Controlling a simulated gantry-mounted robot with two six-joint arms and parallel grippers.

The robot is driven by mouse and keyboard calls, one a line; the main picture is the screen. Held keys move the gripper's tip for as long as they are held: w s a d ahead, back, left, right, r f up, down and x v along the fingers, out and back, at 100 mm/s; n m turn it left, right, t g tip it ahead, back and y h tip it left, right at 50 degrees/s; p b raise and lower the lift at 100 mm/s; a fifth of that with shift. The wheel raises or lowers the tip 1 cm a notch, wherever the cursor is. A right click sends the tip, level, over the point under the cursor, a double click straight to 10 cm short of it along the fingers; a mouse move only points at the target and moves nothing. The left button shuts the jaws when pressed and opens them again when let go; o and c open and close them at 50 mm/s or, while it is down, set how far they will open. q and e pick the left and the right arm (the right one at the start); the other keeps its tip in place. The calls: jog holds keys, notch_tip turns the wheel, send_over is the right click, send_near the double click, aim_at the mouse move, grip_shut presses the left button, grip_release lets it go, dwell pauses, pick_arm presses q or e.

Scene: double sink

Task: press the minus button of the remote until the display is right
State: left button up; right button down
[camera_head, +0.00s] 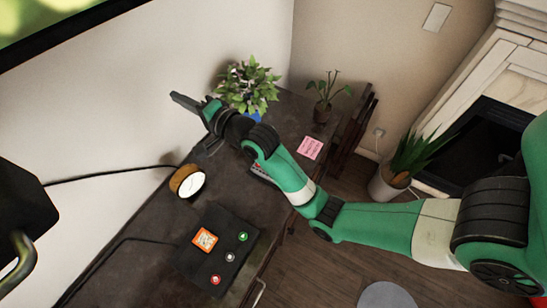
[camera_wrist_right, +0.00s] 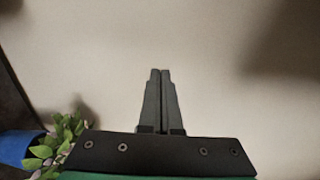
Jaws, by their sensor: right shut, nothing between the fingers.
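The remote appears to be the dark flat panel (camera_head: 208,266) on the dark counter, lower centre of the head view. It has an orange square display (camera_head: 205,239), and a green button (camera_head: 243,236), a grey button (camera_head: 230,257) and a red button (camera_head: 215,280). The display's content and the button signs are too small to read. My right gripper (camera_head: 178,98) is shut and empty, up by the wall and far from the remote. In the right wrist view its fingers (camera_wrist_right: 160,73) are together against the plain wall.
A round wooden device with a white face (camera_head: 190,187) stands behind the remote. A leafy plant in a blue pot (camera_head: 252,116) is close to my right gripper. A pink note (camera_head: 309,147) and a smaller potted plant (camera_head: 321,113) are at the counter's right end.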

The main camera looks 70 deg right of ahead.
pick_arm(q)
notch_tip(320, 180, up, 12)
jog(key=p, duration=1.1)
jog(key=shift+d+r+y, duration=0.15)
jog(key=shift+r+y, duration=0.1)
jog(key=shift+y, duration=0.05)
pick_arm(e)
jog(key=s+d+f+m+g, duration=0.3)
jog(key=s+f, duration=0.3)
jog(key=f, duration=0.3)
jog(key=s+d+f+m+g, duration=0.3)
jog(key=s+f+m, duration=0.2)
jog(key=s+f, duration=0.2)
jog(key=s+d+f+m+g+h, duration=0.1)
jog(key=s+d+f+m+g, duration=0.2)
jog(key=s+f, duration=0.4)
notch_tip(320, 180, down, 4)
jog(key=shift+d+m+g, duration=0.3)
jog(key=shift+d+m, duration=0.25)
jog(key=shift+m, duration=0.45)
pick_arm(q)
jog(key=shift+s+f, duration=0.1)
pick_arm(e)
jog(key=shift+f, duration=0.1)
